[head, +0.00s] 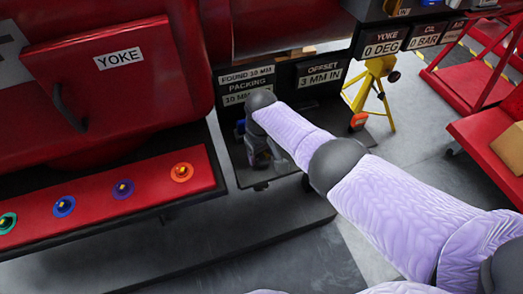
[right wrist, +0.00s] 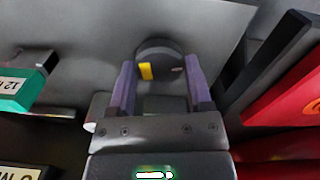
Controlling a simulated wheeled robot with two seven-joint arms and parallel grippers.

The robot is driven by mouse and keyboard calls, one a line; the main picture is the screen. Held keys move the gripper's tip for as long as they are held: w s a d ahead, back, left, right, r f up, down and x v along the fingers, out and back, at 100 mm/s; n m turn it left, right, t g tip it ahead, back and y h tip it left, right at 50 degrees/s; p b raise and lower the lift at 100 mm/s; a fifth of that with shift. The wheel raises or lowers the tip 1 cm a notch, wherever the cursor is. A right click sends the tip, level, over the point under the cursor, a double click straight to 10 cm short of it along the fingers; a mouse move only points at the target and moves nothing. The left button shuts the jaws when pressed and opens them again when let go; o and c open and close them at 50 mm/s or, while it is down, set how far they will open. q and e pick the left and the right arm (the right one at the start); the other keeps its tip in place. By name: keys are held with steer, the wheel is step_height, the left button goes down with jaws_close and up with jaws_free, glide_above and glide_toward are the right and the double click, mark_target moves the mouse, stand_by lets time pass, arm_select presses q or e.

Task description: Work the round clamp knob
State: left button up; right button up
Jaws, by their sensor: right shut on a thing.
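The round clamp knob (right wrist: 158,48) is dark grey with a yellow mark and stands on a grey plate in the right wrist view. My right gripper (right wrist: 160,72) has one purple finger on each side of the knob and is shut on it. In the head view my right arm reaches in from the lower right, and my right gripper (head: 256,152) is low beside the dark panels. The knob cannot be made out there, behind my wrist and gripper. My left gripper is not in view.
A red YOKE panel (head: 118,62) and a red ledge (head: 105,203) with several coloured fittings are at left. A yellow stand (head: 374,88) is behind. In the wrist view, a green-tipped block (right wrist: 20,92) is left and red parts (right wrist: 285,95) right.

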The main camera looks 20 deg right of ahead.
steer(key=shift+r+m, duration=0.1)
steer(key=shift+m, duration=0.8)
steer(key=m, duration=0.2)
steer(key=shift+m+p, duration=0.3)
steer(key=shift+m, duration=0.1)
steer(key=m, duration=0.4)
steer(key=shift+d+m, duration=0.1)
steer(key=shift+m, duration=0.2)
steer(key=m, duration=0.2)
steer(key=shift+m, duration=0.3)
steer(key=m, duration=0.4)
steer(key=shift+d+p, duration=0.1)
steer(key=shift+p, duration=0.25)
steer(key=shift+m, duration=0.9)
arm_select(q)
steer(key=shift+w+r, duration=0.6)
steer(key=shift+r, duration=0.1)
arm_select(e)
steer(key=shift+m, duration=0.6)
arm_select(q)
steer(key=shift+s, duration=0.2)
